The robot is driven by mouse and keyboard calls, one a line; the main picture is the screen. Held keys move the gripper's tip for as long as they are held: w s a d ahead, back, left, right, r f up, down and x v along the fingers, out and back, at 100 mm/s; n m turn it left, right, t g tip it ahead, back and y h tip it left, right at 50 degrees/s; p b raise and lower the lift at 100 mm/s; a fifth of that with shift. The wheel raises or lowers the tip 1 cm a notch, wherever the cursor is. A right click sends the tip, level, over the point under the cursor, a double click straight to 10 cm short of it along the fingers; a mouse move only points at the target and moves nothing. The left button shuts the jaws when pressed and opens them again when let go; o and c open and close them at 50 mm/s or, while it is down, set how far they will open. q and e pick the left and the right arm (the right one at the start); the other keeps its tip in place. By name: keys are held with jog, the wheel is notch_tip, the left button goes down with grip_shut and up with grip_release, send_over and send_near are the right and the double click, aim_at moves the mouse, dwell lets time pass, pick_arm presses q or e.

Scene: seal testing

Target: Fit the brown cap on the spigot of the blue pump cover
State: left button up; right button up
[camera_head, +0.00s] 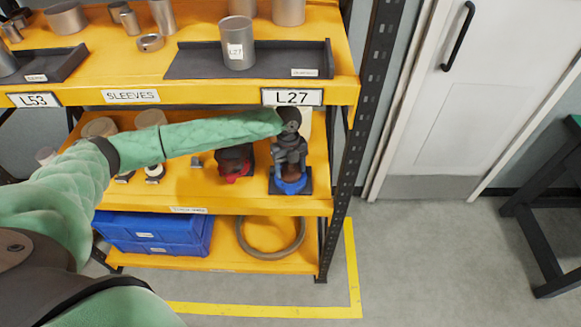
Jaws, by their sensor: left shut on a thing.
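The blue pump cover (292,187) sits on a dark base plate at the right end of the yellow middle shelf, under the L27 label. My left gripper (290,168) reaches in from the left and points down, directly over the blue cover. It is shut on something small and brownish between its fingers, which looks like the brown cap. The gripper hides most of it and the spigot, so I cannot tell whether the cap touches the spigot. My right gripper is not in view.
A red pump cover (236,166) stands left of the blue one on the same shelf. The upper shelf edge (215,97) runs above my arm. The black rack post (352,140) stands close on the right. Blue bins (155,232) and a ring (270,252) are below.

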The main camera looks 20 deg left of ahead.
aim_at(291, 169)
pick_arm(q)
jog(key=shift+f, duration=0.35)
jog(key=o, duration=1)
notch_tip(291, 169, up, 7)
jog(key=p, duration=0.5)
